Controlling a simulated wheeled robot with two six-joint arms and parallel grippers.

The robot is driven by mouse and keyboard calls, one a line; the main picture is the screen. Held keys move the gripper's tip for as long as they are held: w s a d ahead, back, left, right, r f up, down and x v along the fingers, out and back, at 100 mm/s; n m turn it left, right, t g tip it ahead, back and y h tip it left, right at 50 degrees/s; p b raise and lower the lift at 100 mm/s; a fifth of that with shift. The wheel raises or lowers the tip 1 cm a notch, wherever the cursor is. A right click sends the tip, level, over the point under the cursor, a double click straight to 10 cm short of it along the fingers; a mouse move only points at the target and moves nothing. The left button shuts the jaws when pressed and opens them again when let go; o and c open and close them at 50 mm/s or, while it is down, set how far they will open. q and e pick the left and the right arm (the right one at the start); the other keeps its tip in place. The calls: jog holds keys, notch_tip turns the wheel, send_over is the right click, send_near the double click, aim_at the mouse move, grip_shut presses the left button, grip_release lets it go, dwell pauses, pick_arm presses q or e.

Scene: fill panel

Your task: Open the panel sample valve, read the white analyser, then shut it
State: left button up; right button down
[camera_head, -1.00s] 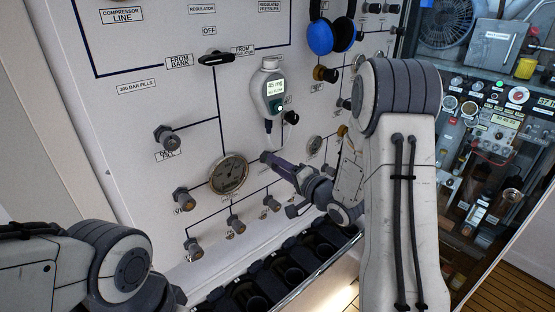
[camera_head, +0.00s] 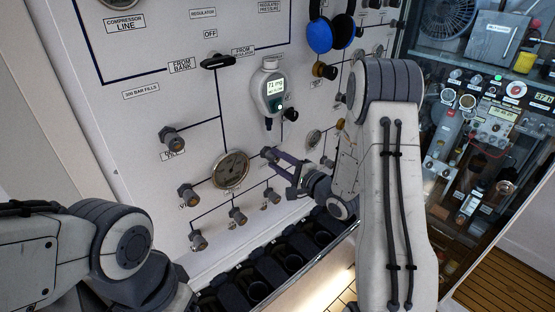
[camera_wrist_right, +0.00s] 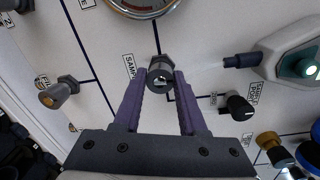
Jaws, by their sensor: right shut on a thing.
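The white analyser (camera_head: 267,92) hangs on the panel, its lit green display seeming to read 71 mg. Its rounded body and dark nozzle also show at the right of the right wrist view (camera_wrist_right: 285,58). The sample valve's dark knob (camera_wrist_right: 160,77) sits between the purple fingertips of my right gripper (camera_wrist_right: 160,84), which is shut on it beside a SAMPLE label. In the head view my right gripper (camera_head: 273,157) is at the panel, below the analyser and right of the large gauge; its fingers partly hide the knob. My left arm shows at lower left, its gripper out of view.
The large round gauge (camera_head: 231,170) and several other valve knobs (camera_head: 198,240) surround the gripper. A black cylinder rack (camera_head: 255,282) runs below the panel. A glass-fronted equipment cabinet (camera_head: 490,120) stands at right.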

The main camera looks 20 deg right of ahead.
dwell(0.3)
jog(key=shift+c, duration=2.4)
grip_release()
jog(key=shift+s+d+b, duration=0.3)
jog(key=shift+s, duration=0.2)
jog(key=b+v, duration=0.3)
jog(key=v, duration=0.6)
jog(key=shift+s, duration=0.2)
